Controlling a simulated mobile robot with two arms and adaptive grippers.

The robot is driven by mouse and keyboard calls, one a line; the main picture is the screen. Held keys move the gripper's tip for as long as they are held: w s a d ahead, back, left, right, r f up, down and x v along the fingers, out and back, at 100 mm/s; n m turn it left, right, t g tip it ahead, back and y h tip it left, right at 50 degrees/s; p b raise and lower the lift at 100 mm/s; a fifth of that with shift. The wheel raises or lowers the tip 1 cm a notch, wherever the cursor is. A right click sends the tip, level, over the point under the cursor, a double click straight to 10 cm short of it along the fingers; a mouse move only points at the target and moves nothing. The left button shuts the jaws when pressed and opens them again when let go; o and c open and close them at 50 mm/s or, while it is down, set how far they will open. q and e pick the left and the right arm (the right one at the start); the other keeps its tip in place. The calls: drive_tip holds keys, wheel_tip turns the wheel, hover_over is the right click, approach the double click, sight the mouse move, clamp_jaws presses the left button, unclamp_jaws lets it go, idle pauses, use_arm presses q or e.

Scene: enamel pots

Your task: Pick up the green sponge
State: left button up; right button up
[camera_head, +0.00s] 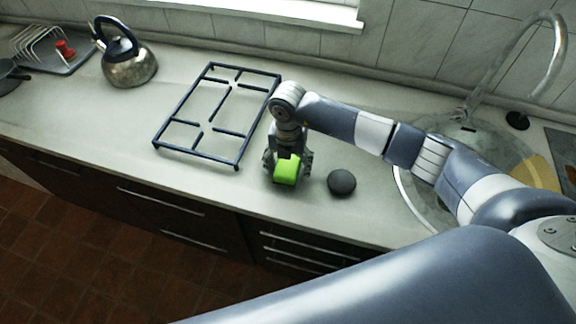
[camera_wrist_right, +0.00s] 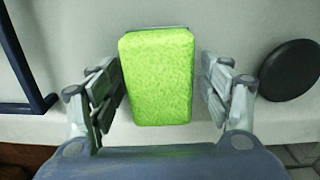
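The green sponge (camera_head: 287,171) is a bright block on the light counter near its front edge. In the right wrist view the sponge (camera_wrist_right: 158,78) fills the middle, between the two fingers. My right gripper (camera_head: 288,166) is down at the sponge with a finger on either side. In the wrist view my right gripper (camera_wrist_right: 160,88) looks open, with a narrow gap beside the sponge, clearer on the right. Contact on the left side is hard to tell. My left gripper is not in view.
A dark round object (camera_head: 341,183) lies just right of the sponge. A dark pot-stand grate (camera_head: 183,112) lies to the left. A kettle (camera_head: 130,68) and a dish rack (camera_head: 42,50) stand farther left. The sink (camera_head: 408,190) is at right, partly behind my arm.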

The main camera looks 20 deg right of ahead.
sight(288, 162)
drive_tip(key=c, duration=0.5)
drive_tip(key=shift+r, duration=0.15)
drive_tip(key=shift+r, duration=0.2)
wheel_tip(288, 162, up, 2)
drive_tip(key=shift+w+r+b, duration=0.1)
drive_tip(key=shift+r+b, duration=0.05)
drive_tip(key=shift+b, duration=0.9)
drive_tip(key=s+d+b, duration=0.1)
drive_tip(key=s, duration=0.3)
drive_tip(key=s+d+r+b, duration=0.1)
drive_tip(key=s+d, duration=0.1)
drive_tip(key=s, duration=0.3)
drive_tip(key=s+d+b, duration=0.1)
drive_tip(key=s+b, duration=0.1)
drive_tip(key=s, duration=0.3)
drive_tip(key=shift+s+d+r, duration=0.15)
drive_tip(key=shift+d+r, duration=0.05)
drive_tip(key=shift+r, duration=0.2)
drive_tip(key=shift+s+d+r, duration=0.15)
drive_tip(key=shift+s+d, duration=0.05)
drive_tip(key=shift+s, duration=0.45)
drive_tip(key=shift+c, duration=1)
